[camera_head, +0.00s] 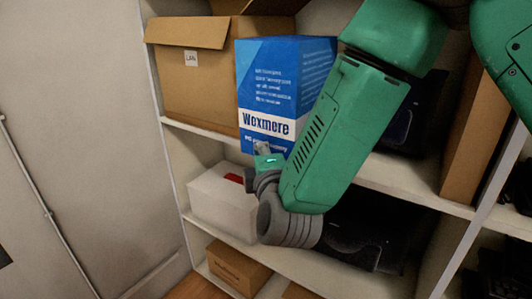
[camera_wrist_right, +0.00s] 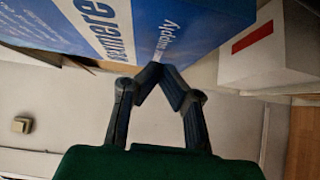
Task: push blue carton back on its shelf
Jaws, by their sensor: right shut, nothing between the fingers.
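The blue carton (camera_head: 272,80), marked "Wexmere", stands upright on the upper shelf (camera_head: 205,128). Its front face is turned toward me, and part of its right side is hidden behind my right arm. My right gripper (camera_head: 262,148) is at the carton's lower front edge, shut and empty. In the right wrist view, the closed fingertips (camera_wrist_right: 162,76) overlap the bottom edge of the blue carton (camera_wrist_right: 150,28). I cannot tell whether they touch it. My left gripper is not in view.
A white box with a red mark (camera_head: 222,200) sits on the shelf below, near my wrist. Dark equipment (camera_head: 375,235) lies to its right. A brown box (camera_head: 238,267) is lower down.

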